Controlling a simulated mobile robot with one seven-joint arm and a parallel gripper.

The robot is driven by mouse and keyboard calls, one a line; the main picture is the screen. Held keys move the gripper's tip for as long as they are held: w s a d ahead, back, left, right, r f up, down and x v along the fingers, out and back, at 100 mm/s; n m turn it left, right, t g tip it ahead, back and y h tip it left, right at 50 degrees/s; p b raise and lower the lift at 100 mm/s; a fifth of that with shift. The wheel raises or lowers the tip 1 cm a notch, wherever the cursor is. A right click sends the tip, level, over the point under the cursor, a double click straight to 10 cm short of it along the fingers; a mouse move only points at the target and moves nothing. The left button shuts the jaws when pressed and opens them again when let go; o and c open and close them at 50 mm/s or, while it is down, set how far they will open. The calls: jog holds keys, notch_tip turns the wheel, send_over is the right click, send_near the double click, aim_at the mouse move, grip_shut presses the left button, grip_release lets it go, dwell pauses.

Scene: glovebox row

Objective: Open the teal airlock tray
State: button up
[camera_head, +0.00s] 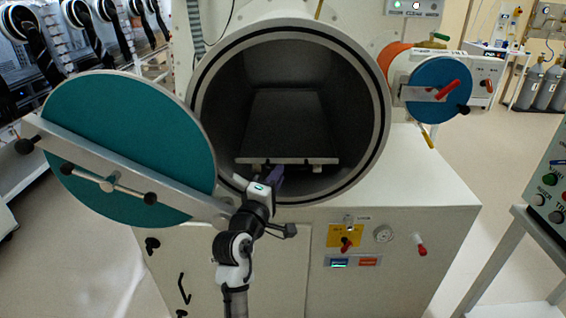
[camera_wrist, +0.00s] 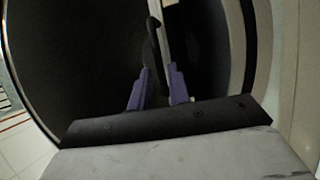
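The teal round airlock door (camera_head: 130,125) stands swung open to the left, with a grey bar across it. Inside the round chamber (camera_head: 225,110), a dark flat tray (camera_head: 290,118) lies level with its pale front edge (camera_head: 300,161) toward me. My gripper (camera_head: 277,176) reaches into the mouth just below that edge. In the wrist view, my gripper's purple fingers (camera_wrist: 158,72) are apart, with a thin dark handle (camera_wrist: 154,36) running into the gap between them. The tray's pale edge (camera_wrist: 165,22) shows beside it. I cannot tell whether the fingers touch the handle.
The chamber's lower rim (camera_head: 318,197) lies close to my wrist. A smaller blue-capped port (camera_head: 430,75) with a red handle is at the upper right. The white cabinet (camera_head: 400,185) below carries knobs and a gauge. A grey control panel (camera_head: 550,180) stands at the far right.

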jog(key=shift+p+x, duration=0.4)
jog(key=shift+x, duration=1.45)
grip_shut()
